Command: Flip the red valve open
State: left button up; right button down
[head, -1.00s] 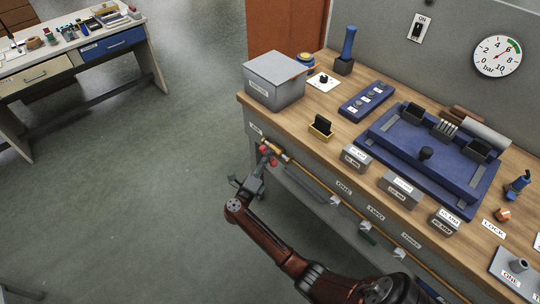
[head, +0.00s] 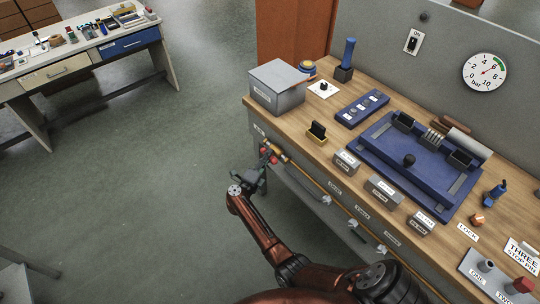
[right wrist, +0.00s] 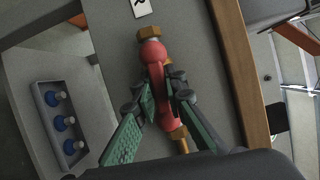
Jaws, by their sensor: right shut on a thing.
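The red valve (head: 267,155) is on a brass pipe along the front of the wooden-topped bench, near its left corner. In the right wrist view the valve (right wrist: 153,53) has a rounded red body with a brass nut above it and a long red handle (right wrist: 167,108). My right gripper (head: 256,168) reaches the valve from the front. In the right wrist view its green-padded fingers (right wrist: 164,98) lie on both sides of the handle, shut on it. The handle runs roughly in line with the pipe in that view. My left gripper is not in view.
A grey lidded box (head: 277,87) stands on the bench above the valve. A blue fixture (head: 420,165), small labelled blocks and a pressure gauge (head: 485,72) are to the right. A tray with blue-topped items (right wrist: 62,124) shows in the wrist view. Floor left of the bench is clear.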

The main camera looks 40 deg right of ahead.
jog(key=shift+f+n+p, duration=0.1)
jog(key=shift+n+p, duration=0.3)
dwell(0.3)
jog(key=c, duration=2)
grip_release()
jog(key=shift+o, duration=0.2)
jog(key=shift+s+a, duration=0.1)
jog(key=shift+a, duration=0.2)
jog(key=v, duration=0.7)
